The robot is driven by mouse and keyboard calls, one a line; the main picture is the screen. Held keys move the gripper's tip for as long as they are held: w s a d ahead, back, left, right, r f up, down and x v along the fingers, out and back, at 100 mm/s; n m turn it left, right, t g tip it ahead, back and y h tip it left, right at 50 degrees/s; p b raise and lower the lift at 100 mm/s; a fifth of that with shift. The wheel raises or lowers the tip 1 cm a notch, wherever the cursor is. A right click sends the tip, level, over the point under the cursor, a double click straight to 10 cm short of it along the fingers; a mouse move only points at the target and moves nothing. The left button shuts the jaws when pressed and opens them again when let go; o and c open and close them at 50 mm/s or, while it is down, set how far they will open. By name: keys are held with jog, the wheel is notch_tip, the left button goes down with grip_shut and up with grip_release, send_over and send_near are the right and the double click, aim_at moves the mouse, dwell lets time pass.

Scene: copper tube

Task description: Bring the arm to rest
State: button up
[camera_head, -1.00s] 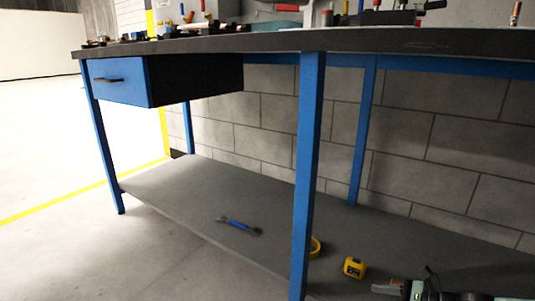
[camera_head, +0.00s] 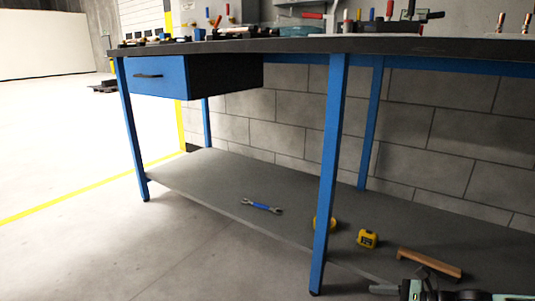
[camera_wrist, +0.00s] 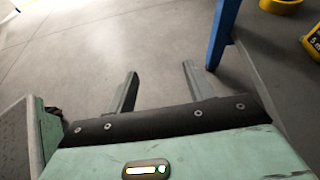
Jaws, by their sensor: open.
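My gripper (camera_head: 394,289) shows at the bottom right of the head view, low in front of the workbench's lower shelf. In the wrist view its two fingers (camera_wrist: 160,85) stand apart with bare grey floor between and beyond them. Nothing is held. Copper-coloured tubes (camera_head: 500,22) stand upright on the bench top (camera_head: 440,46) at the far right of the head view. Most of my arm is out of view.
A blue bench leg (camera_head: 327,190) stands close to my gripper; the wrist view shows a leg (camera_wrist: 222,30) right of the fingers. The shelf (camera_head: 215,178) holds a blue wrench (camera_head: 262,206), yellow tape measure (camera_head: 367,239), yellow roll (camera_head: 332,223) and wooden piece (camera_head: 430,263).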

jog(key=s+a+r+n+g+h+p, duration=0.35)
jog(key=s+a+r+n+g, duration=0.6)
jog(key=n, duration=0.55)
jog(key=s+a+r+n+t+h+p, duration=0.1)
jog(key=s+r+n+h+p, duration=0.1)
jog(key=s+r+n, duration=0.45)
jog(key=s+a+r+n+t+h+p, duration=0.1)
jog(key=s+a+r+n+h+p, duration=0.2)
jog(key=r, duration=0.7)
jog(key=s+r+n+t+h+p, duration=0.1)
jog(key=s+r+n+h+p, duration=0.1)
jog(key=s+r+n, duration=0.45)
notch_tip(320, 180, up, 41)
jog(key=w+p, duration=0.1)
jog(key=p, duration=3.7)
jog(key=shift+f+n, duration=0.15)
jog(key=shift+n, duration=0.15)
jog(key=shift+a+g, duration=0.1)
jog(key=shift+g, duration=0.15)
